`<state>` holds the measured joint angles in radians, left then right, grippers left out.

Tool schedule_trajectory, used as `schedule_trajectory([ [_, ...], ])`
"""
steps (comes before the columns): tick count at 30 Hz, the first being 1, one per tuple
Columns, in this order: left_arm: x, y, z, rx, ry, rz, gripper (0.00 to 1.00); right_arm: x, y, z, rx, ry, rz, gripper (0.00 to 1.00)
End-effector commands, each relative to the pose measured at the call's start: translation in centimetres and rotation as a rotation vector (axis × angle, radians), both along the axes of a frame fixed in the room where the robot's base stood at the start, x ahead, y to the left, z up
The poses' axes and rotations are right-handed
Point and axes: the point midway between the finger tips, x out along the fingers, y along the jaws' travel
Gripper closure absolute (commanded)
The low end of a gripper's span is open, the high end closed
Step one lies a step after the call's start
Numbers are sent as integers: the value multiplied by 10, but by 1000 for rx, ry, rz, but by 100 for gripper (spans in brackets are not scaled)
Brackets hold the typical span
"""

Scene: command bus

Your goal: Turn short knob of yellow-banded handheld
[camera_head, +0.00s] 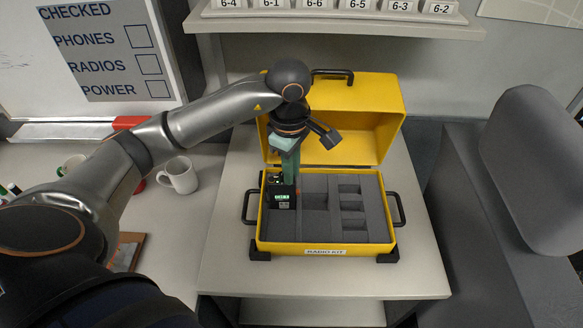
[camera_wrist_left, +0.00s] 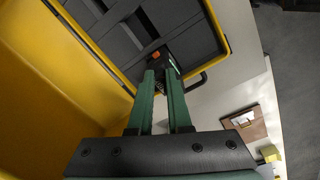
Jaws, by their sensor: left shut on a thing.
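A dark handheld radio (camera_head: 283,200) with a lit green screen lies in the left slot of the yellow radio kit case. It also shows in the left wrist view, small and dark beyond my fingertips (camera_wrist_left: 171,62). A yellow band on it cannot be made out. My left gripper (camera_head: 290,178) points down at the radio's far end, its green fingers close together. In the left wrist view the fingertips (camera_wrist_left: 160,74) meet the radio's end beside a small orange part (camera_wrist_left: 155,55). The knob between them is hidden. My right gripper is not in view.
The yellow case (camera_head: 281,247) stands open on a light table, its lid up behind my left arm. Its other grey foam slots (camera_head: 350,205) look empty. A white mug (camera_head: 180,176) stands to the left. A grey seat (camera_head: 535,170) is at the right.

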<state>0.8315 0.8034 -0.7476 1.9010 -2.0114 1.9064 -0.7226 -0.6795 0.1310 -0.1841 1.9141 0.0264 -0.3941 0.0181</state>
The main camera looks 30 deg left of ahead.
Motion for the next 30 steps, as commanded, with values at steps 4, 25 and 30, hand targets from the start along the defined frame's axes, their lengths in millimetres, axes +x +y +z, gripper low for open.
schedule_trajectory([
  [4,0,0,0,0,-1,1,100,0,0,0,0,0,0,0],
  [25,1,0,-1,0,-4,368,100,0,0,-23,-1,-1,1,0],
  [30,1,0,-1,1,-2,497,100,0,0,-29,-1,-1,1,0],
])
